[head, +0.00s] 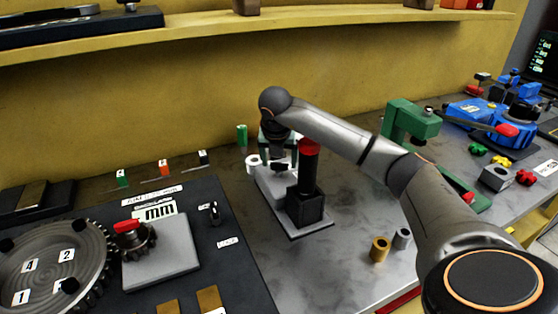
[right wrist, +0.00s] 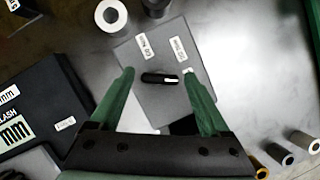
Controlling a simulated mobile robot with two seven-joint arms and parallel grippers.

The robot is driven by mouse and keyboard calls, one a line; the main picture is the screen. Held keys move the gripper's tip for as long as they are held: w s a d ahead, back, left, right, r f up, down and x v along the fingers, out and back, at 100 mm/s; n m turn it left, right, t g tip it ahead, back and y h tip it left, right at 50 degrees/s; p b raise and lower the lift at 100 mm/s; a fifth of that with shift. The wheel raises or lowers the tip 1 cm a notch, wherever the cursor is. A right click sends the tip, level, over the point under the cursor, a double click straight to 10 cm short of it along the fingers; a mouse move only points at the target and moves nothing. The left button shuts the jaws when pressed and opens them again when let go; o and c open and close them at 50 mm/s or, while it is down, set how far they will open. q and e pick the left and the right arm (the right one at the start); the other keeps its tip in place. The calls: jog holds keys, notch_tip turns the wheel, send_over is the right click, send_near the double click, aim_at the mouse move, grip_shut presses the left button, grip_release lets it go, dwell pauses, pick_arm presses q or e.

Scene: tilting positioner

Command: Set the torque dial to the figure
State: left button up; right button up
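The torque dial (right wrist: 160,78) is a black bar-shaped knob on a grey box (right wrist: 150,105) in the right wrist view. A white mark lies on the bar's right end. Two white labels (right wrist: 146,47) are on the box above the knob; their print is too small to read surely. My right gripper (right wrist: 159,74) is open, its green fingers on either side of the knob with gaps showing. In the head view my right gripper (head: 277,150) is over the grey box (head: 268,180), and the dial is hard to make out there. My left gripper is not in view.
A black post with a red top (head: 309,175) stands close in front of the box. Left is a dark panel with a toothed wheel (head: 55,265) and red-handled pinion (head: 128,228). A brass ring (head: 380,249) and grey ring (head: 402,238) stand right. A green clamp frame (head: 412,122) stands behind.

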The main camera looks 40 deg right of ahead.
jog(key=shift+o, duration=0.6)
jog(key=v, duration=1.2)
jog(key=shift+r, duration=0.25)
jog(key=shift+a+f, duration=0.1)
